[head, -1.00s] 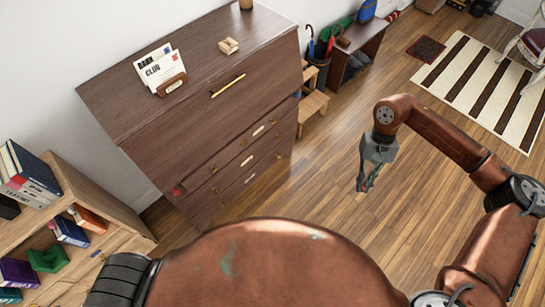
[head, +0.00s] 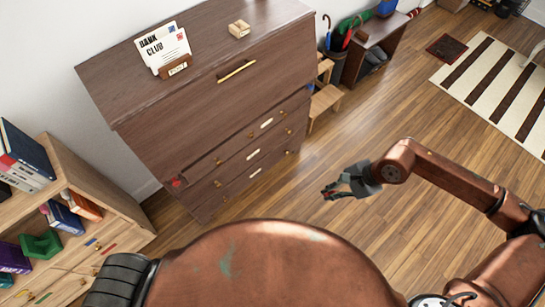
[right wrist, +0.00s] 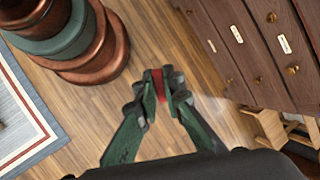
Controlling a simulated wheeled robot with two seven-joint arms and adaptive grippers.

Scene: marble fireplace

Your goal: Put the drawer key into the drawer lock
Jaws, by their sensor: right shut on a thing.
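My right gripper (head: 335,190) is shut on a small red thing, seen between its fingertips in the right wrist view (right wrist: 157,84). It may be the drawer key; most of it is hidden by the fingers. The gripper points left, above the floor and in front of the dark brown dresser (head: 180,130), apart from it. The dresser has small drawers (head: 235,155) low on its front, also seen in the right wrist view (right wrist: 255,45). A small red item (head: 178,182) is at the left end of these drawers; I cannot tell whether it is the lock. My left gripper is not in view.
A letter holder (head: 174,67) and a wooden block (head: 239,29) stand on the dresser. A bookshelf (head: 105,210) is at the left. A wooden step stool (head: 325,98) and an umbrella bin stand beyond the dresser. The floor (head: 300,220) between gripper and dresser is clear.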

